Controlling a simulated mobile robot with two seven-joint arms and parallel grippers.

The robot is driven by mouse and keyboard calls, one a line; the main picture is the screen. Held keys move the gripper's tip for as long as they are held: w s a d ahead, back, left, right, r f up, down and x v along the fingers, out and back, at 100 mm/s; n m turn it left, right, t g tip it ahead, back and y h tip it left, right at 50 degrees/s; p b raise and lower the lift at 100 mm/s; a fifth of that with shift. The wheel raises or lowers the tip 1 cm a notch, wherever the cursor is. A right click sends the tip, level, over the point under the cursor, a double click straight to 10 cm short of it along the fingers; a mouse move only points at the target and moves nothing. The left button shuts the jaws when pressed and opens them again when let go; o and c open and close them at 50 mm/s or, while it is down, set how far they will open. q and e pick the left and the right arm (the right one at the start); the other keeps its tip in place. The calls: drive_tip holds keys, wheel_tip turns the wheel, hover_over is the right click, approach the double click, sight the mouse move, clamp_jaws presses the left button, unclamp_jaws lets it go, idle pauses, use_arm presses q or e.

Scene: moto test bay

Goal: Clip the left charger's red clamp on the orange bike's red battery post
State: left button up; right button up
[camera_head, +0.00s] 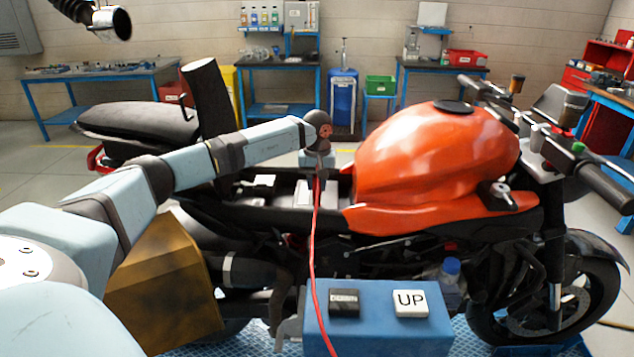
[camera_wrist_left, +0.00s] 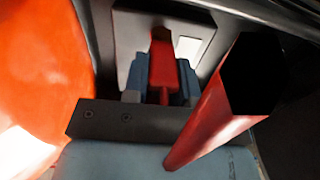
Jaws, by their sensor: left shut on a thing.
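My left gripper (camera_head: 317,172) reaches over the open seat bay of the orange bike (camera_head: 435,155), just behind its tank, pointing down. In the left wrist view the gripper (camera_wrist_left: 161,88) is shut on the red clamp (camera_wrist_left: 162,58), over a grey box-like part, apparently the battery (camera_wrist_left: 140,25). The red cable (camera_head: 314,255) hangs from the gripper past the bike's near side; it looms large in the wrist view (camera_wrist_left: 205,125). The red battery post is not clear to see, and I cannot tell whether the clamp touches it. The charger and my right gripper are not in view.
The tank stands close beside the gripper, to its right in the head view. A blue control box (camera_head: 380,322) with an UP button (camera_head: 411,303) stands in front of the bike. Blue workbenches (camera_head: 100,75) line the back wall. A second seat (camera_head: 140,120) shows at left.

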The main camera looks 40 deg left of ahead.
use_arm(q)
drive_tip(key=shift+f, duration=0.25)
drive_tip(key=o, duration=1)
drive_tip(key=shift+c, duration=0.2)
wheel_tip(320, 180, up, 14)
drive_tip(key=shift+b, duration=0.45)
